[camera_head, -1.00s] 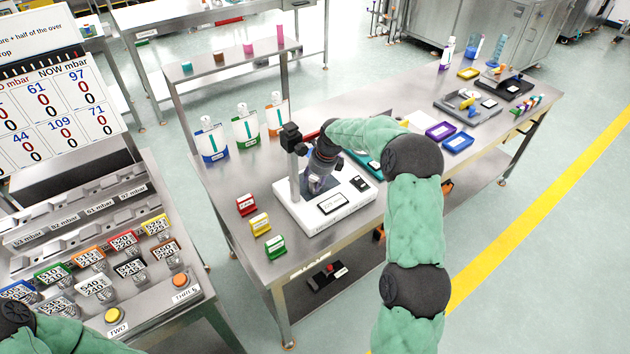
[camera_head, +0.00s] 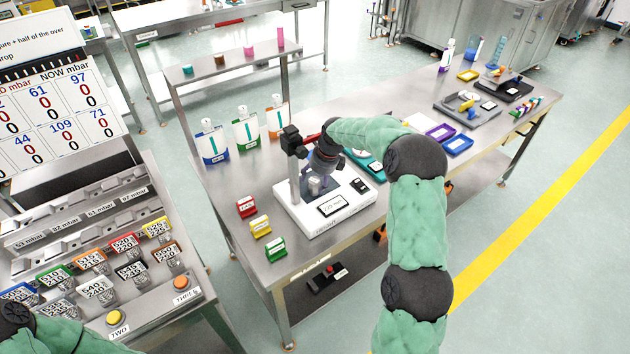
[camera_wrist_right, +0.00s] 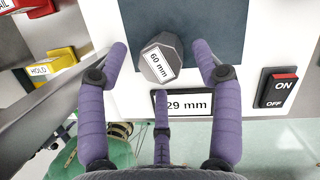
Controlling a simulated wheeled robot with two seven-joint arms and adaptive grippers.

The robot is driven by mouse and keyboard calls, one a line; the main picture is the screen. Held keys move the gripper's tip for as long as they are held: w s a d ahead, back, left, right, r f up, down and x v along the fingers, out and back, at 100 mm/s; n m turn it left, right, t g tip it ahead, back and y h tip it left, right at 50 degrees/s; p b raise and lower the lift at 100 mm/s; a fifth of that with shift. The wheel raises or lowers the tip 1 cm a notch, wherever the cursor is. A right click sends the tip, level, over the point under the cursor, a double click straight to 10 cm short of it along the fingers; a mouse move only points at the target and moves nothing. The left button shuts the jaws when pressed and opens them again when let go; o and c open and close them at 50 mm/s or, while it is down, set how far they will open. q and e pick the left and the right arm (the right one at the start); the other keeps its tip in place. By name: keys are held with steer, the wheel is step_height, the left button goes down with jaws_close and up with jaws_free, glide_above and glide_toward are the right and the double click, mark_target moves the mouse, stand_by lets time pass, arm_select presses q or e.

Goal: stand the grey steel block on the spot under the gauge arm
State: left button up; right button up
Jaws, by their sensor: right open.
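The grey steel block (camera_wrist_right: 172,47), a hexagonal piece labelled 60 mm, stands on the dark plate (camera_wrist_right: 203,17) of the white gauge base (camera_head: 334,224). In the head view the block (camera_head: 315,187) shows beside the gauge column (camera_head: 294,180), whose black head (camera_head: 291,140) is above. My right gripper (camera_wrist_right: 160,62) is open, its purple fingers spread around the block in the wrist view with gaps at both sides. In the head view my right wrist hangs above the block and hides part of the gauge arm. My left gripper is out of view.
The gauge base has a display (camera_head: 332,205) and an on/off switch (camera_wrist_right: 279,89). Red (camera_head: 246,207), yellow (camera_head: 260,225) and green (camera_head: 275,248) holders stand to its left. Bottles (camera_head: 246,130) stand behind. Trays (camera_head: 440,131) lie further right.

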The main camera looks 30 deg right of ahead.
steer(key=shift+p+v, duration=0.35)
steer(key=shift+v, duration=0.85)
steer(key=s+d+p, duration=0.1)
steer(key=s+d, duration=0.4)
steer(key=s, duration=0.5)
steer(key=shift+s+f, duration=0.35)
steer(key=shift+f, duration=0.05)
